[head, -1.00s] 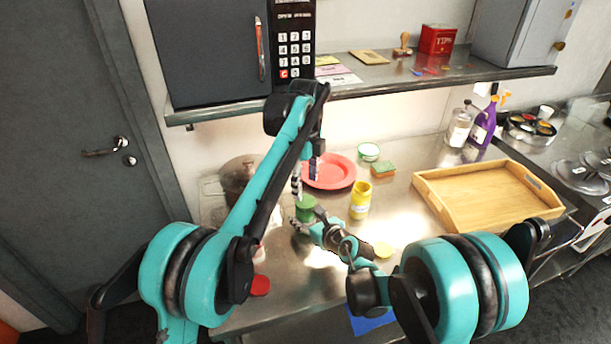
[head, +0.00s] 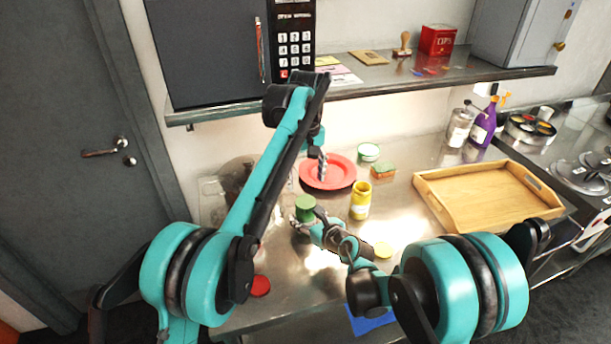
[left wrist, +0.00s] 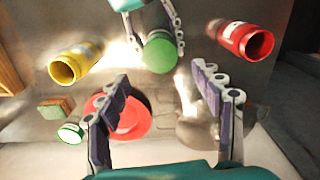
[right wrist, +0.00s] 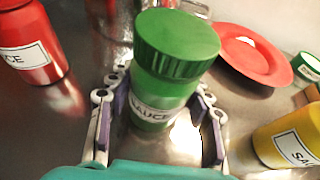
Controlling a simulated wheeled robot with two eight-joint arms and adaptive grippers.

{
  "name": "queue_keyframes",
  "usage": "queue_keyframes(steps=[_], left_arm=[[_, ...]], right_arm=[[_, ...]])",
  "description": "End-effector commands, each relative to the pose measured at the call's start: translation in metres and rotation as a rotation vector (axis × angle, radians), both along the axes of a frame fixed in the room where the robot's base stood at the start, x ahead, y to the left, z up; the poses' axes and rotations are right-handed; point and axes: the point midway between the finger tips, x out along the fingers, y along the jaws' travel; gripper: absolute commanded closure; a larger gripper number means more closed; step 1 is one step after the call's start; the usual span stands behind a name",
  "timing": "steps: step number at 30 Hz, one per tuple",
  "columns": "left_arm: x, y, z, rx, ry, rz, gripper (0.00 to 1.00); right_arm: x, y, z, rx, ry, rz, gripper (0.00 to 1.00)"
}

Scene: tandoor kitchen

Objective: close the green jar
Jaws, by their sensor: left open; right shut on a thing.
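The green jar (right wrist: 152,115) stands upright on the steel counter with a white label. A green ribbed lid (right wrist: 178,42) sits on its top; I cannot tell how tightly. The lid also shows in the head view (head: 305,203) and from above in the left wrist view (left wrist: 159,53). My right gripper (right wrist: 155,100) is shut around the jar's body, below the lid. My left gripper (head: 321,168) is open and empty, above and apart from the jar, in front of the red plate in the head view. Its two spread fingers (left wrist: 160,88) show in the left wrist view.
An open yellow jar (head: 360,202) stands right of the green jar, an open red jar (left wrist: 248,41) on its other side. The red plate (head: 340,183) and wooden tray (head: 440,205) are nearby. A shelf (head: 400,83) overhangs behind.

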Motion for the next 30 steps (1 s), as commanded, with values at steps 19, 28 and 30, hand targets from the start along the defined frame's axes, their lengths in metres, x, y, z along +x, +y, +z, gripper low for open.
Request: queue_keyframes(steps=[19,28,30], left_arm=[[0.000,0.000,0.005,0.000,0.001,0.674,0.34],[0.000,0.000,-0.002,0.000,0.001,0.672,0.34],[0.000,0.000,-0.010,0.000,0.001,0.671,0.34]], right_arm=[[0.000,0.000,0.000,-0.001,0.000,0.000,1.00],[0.000,0.000,0.000,-0.001,0.001,0.000,1.00],[0.000,0.000,0.000,0.000,0.000,0.000,1.00]])
